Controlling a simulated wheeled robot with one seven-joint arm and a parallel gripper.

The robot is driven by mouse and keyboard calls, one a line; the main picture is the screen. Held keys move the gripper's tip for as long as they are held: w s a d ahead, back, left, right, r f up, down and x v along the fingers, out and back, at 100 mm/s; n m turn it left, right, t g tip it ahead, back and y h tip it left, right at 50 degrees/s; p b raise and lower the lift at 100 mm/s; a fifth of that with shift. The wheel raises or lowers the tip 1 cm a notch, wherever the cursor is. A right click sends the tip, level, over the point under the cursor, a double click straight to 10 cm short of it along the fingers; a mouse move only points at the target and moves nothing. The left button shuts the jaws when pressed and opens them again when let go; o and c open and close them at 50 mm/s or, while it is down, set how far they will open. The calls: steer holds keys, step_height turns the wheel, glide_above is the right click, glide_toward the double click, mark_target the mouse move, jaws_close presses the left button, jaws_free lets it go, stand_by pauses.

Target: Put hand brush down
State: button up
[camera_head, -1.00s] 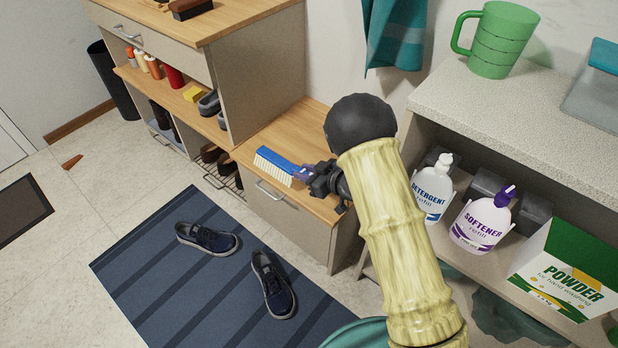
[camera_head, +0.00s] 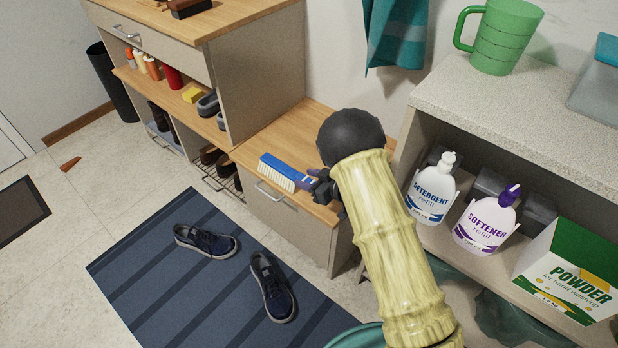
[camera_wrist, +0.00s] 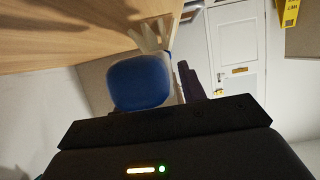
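The hand brush (camera_head: 284,168) has a blue body and white bristles. It is at the front edge of the low wooden bench top (camera_head: 313,124) in the head view. My gripper (camera_head: 316,184) is at the brush's right end, shut on it, and my arm partly hides it. In the wrist view the brush's blue end (camera_wrist: 140,82) is close to the camera, beside a dark finger (camera_wrist: 189,82) of my gripper. Its pale bristles (camera_wrist: 152,36) point towards the wooden surface. I cannot tell whether they touch it.
A taller cabinet (camera_head: 262,75) with shoe-care items stands left of the bench. On the right, a shelf holds a detergent bottle (camera_head: 431,190), a softener bottle (camera_head: 486,222) and a powder box (camera_head: 572,275). Two dark shoes (camera_head: 207,241) lie on the striped mat (camera_head: 160,290).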

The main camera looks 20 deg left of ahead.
steer(key=shift+o, duration=0.2)
steer(key=shift+r, duration=0.1)
steer(key=shift+r, duration=0.2)
steer(key=p+v, duration=0.2)
steer(key=v, duration=0.5)
steer(key=shift+d, duration=0.2)
